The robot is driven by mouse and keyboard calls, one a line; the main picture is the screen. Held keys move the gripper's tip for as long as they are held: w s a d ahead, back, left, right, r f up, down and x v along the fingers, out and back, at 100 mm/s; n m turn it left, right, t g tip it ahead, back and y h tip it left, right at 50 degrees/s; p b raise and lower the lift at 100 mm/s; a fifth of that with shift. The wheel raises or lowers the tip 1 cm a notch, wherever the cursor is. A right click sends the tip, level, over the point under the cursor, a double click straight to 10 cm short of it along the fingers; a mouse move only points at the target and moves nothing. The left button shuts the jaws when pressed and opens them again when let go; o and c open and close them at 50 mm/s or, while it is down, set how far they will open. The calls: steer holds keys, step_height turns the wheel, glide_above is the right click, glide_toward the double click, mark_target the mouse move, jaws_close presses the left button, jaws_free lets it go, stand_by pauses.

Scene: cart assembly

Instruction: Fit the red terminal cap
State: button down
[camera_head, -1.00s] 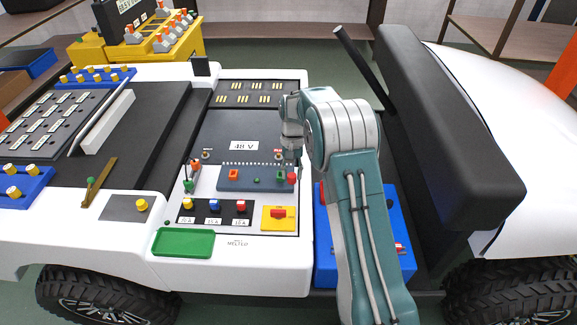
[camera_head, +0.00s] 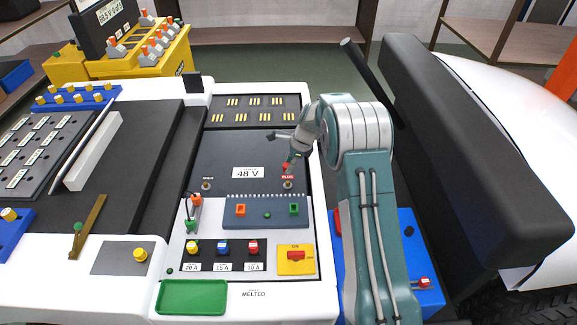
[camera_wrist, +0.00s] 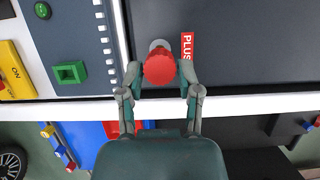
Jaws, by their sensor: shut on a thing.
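The red terminal cap (camera_wrist: 159,67) is between the fingertips of my gripper (camera_wrist: 161,76) in the wrist view. My gripper is shut on it. The plus terminal (camera_head: 288,185) stands on the dark 48 V battery, beside a red PLUS label (camera_wrist: 187,46). In the head view my gripper (camera_head: 288,164) is just above and behind this terminal. In the wrist view a pale round part of the terminal (camera_wrist: 159,44) shows past the cap's edge. The cap covers the rest, and I cannot tell whether they touch.
A second terminal (camera_head: 207,185) stands at the battery's left. A slate-blue strip (camera_head: 267,219) with an orange and a green square socket lies in front. A yellow switch plate (camera_head: 296,267) and an empty green tray (camera_head: 192,309) are nearer. A black padded seat (camera_head: 455,150) rises at right.

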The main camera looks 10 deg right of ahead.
mark_target(289, 182)
steer(key=shift+d, duration=0.15)
steer(key=shift+f, duration=2.15)
steer(key=shift+s+f, duration=0.1)
steer(key=shift+f, duration=1.25)
steer(key=shift+c, duration=1)
jaws_free()
steer(key=v, duration=1.1)
steer(key=shift+r, duration=0.4)
